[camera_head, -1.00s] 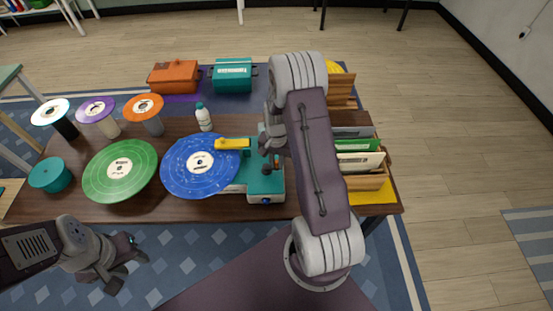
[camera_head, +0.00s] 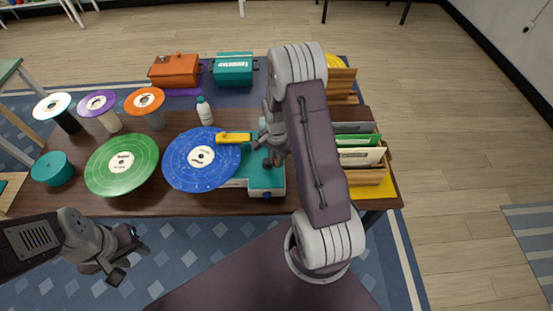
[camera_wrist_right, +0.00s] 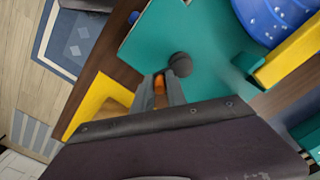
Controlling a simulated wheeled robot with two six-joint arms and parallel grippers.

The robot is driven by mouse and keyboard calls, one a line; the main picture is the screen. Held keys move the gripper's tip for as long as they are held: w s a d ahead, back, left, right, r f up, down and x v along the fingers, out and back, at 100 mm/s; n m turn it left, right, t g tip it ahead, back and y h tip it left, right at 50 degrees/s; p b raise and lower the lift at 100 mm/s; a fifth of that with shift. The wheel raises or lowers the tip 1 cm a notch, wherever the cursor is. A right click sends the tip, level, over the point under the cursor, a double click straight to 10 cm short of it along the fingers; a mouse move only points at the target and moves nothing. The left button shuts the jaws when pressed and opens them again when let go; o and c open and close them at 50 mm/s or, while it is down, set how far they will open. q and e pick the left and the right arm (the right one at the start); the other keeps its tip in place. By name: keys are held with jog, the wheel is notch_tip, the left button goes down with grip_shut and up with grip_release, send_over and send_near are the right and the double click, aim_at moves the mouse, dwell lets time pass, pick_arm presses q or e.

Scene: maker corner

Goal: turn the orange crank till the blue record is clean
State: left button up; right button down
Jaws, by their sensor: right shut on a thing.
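The blue record (camera_head: 189,172) lies flat on the teal cleaning machine (camera_head: 265,179) on the table, under a yellow arm (camera_head: 233,138). Pale specks show on the record (camera_wrist_right: 272,12) in the right wrist view. My right gripper (camera_head: 272,160) is over the machine's right part. In the right wrist view its fingers (camera_wrist_right: 161,88) are shut on the orange crank's handle (camera_wrist_right: 159,84), with a dark round knob beside it. The rest of the crank is hidden by the gripper. My left gripper (camera_head: 130,257) is empty and open, in front of the table.
A green record (camera_head: 108,180) and a teal round container (camera_head: 53,169) lie at left. White, purple and orange discs stand on posts behind. A white bottle (camera_head: 205,112) stands behind the blue record. A wooden record crate (camera_head: 370,176) is close right of my right arm.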

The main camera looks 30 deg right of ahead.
jog(key=shift+s, duration=0.1)
jog(key=c, duration=1.3)
grip_release()
jog(key=shift+c, duration=0.2)
notch_tip(320, 180, up, 9)
jog(key=shift+r, duration=0.1)
